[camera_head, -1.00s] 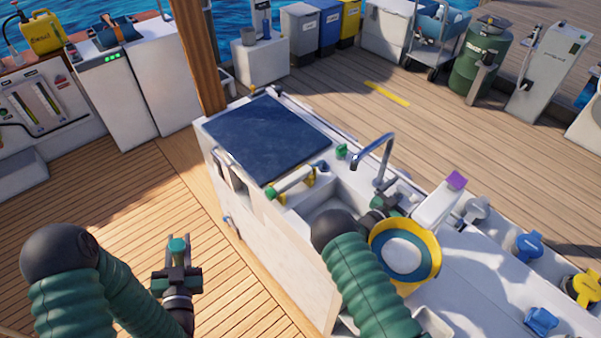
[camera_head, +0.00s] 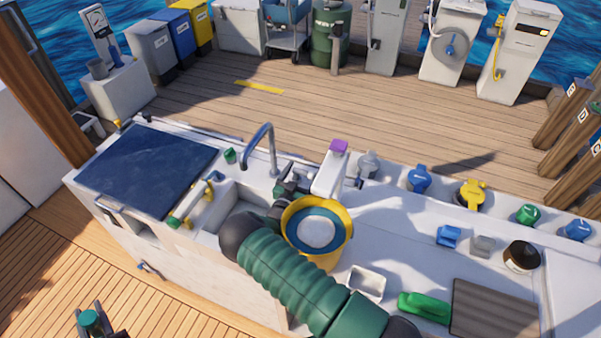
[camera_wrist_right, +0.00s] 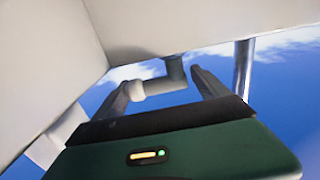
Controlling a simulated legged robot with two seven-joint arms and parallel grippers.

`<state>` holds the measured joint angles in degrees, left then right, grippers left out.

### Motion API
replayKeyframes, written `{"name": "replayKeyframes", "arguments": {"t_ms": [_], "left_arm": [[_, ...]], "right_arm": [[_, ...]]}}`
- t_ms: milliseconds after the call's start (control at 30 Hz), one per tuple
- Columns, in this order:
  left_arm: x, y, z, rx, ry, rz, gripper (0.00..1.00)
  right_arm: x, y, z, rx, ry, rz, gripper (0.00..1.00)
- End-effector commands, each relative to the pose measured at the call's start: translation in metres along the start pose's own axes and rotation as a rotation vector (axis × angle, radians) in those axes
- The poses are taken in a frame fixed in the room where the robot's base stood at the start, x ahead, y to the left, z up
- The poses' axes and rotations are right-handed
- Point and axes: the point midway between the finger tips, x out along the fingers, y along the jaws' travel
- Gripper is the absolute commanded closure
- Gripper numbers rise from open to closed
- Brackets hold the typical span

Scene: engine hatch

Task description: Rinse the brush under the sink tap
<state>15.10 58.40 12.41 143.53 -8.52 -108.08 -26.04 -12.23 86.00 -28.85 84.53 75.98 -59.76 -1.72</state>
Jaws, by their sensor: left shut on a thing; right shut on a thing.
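The curved metal sink tap (camera_head: 262,140) stands behind the sink basin (camera_head: 240,208). My right gripper (camera_head: 288,186) is beside the tap's base, partly hidden by my arm. In the right wrist view its fingers (camera_wrist_right: 165,88) are shut on a pale grey cylindrical piece (camera_wrist_right: 160,86), perhaps the tap's lever; a metal post rises to the right. My left gripper (camera_head: 90,318) is at the bottom left edge, away from the sink, shut on a green-ended object (camera_head: 88,318). I cannot tell whether this is the brush; most of it is hidden or cut off.
A yellow bucket (camera_head: 340,248) stands right of the sink, close to my right arm. A dark panel (camera_head: 150,170) and a rod with green and yellow parts (camera_head: 193,202) lie left of the basin. Coloured caps (camera_head: 420,178) line the counter's back. Deck space is open beyond.

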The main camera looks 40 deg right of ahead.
Motion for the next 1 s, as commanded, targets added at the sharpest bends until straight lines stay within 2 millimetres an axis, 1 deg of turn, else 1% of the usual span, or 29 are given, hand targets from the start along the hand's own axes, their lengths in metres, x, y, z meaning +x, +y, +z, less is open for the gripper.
{"name": "replayKeyframes", "arguments": {"t_ms": [67,200,300,400,533,833,867,900,967,1000], "left_arm": [[0.0,0.003,0.012,0.0,0.001,0.0,1.0],[0.001,0.01,0.045,0.0,0.001,0.0,1.0],[0.002,0.015,0.067,0.0,0.001,0.0,1.0],[0.003,0.018,0.082,0.0,0.001,0.0,1.0],[0.003,0.019,0.088,0.0,0.001,0.0,1.0],[0.003,0.019,0.085,0.0,0.001,0.0,1.0],[0.003,0.019,0.085,0.0,0.001,0.0,1.0],[0.003,0.019,0.085,0.0,0.001,0.0,1.0],[0.003,0.019,0.085,0.0,0.001,0.0,1.0],[0.003,0.019,0.085,0.0,0.001,0.0,1.0]], "right_arm": [[0.0,-0.002,0.004,0.007,0.003,0.018,0.88],[-0.001,-0.003,0.011,0.011,0.004,0.099,0.88],[-0.003,-0.003,0.011,0.012,0.004,0.173,0.88],[-0.004,-0.003,0.007,0.01,0.005,0.238,0.88],[-0.006,-0.003,0.002,0.006,0.002,0.285,0.88],[-0.007,-0.003,-0.001,0.002,0.0,0.292,0.88],[-0.007,-0.003,-0.001,0.002,0.0,0.292,0.13],[-0.007,-0.003,-0.001,0.002,0.0,0.291,0.07],[-0.007,-0.003,-0.001,0.002,0.0,0.292,0.0],[-0.007,-0.002,-0.001,0.001,0.0,0.292,0.0]]}}
